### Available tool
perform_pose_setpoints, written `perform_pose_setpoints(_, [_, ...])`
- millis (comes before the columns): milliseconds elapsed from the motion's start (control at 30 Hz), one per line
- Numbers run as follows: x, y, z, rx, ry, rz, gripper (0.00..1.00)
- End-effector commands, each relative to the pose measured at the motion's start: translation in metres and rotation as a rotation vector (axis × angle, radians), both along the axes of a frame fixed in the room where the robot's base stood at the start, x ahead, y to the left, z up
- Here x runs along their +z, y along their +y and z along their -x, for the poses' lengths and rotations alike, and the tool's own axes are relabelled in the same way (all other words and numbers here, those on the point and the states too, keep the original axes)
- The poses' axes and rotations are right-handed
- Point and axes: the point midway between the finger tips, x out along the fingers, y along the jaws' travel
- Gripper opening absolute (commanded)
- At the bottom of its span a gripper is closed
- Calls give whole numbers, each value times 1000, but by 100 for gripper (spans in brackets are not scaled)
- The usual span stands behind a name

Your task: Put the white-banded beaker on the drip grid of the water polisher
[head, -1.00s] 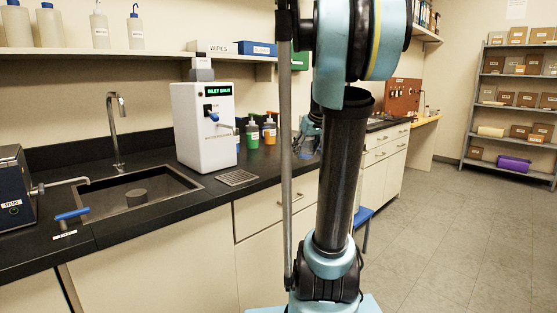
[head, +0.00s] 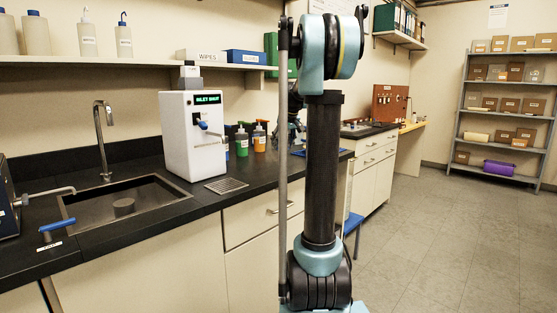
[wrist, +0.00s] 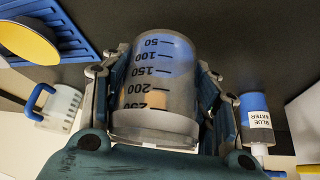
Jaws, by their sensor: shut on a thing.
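The beaker (wrist: 155,95), clear with black graduations and a pale band (wrist: 155,127) near its lower edge in the picture, fills the middle of the wrist view. My gripper (wrist: 155,75) is shut on it, with a finger on each side. In the head view the gripper and beaker are mostly hidden behind my arm, and I cannot make out the beaker. The water polisher (head: 195,135) is a white box with a green display reading "INLET SHUT" and a blue lever. The drip grid (head: 226,185) lies on the dark counter at its front right, with nothing on it.
A sink (head: 125,205) with a tap lies left of the polisher. Several coloured bottles (head: 259,138) stand behind the grid. The wrist view shows a blue ribbed tray (wrist: 75,42), a blue-handled jug (wrist: 60,105) and a bottle labelled water (wrist: 257,118) near the gripper.

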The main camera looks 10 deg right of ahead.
Motion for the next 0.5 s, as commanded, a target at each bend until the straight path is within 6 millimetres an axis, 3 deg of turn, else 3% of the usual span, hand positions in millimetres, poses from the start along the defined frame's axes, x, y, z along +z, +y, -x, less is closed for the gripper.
perform_pose_setpoints(333, [-28, -1, 0, -1, 0, 0, 12])
perform_pose_setpoints(500, [-51, -2, 0, -1, 0, 0, 12])
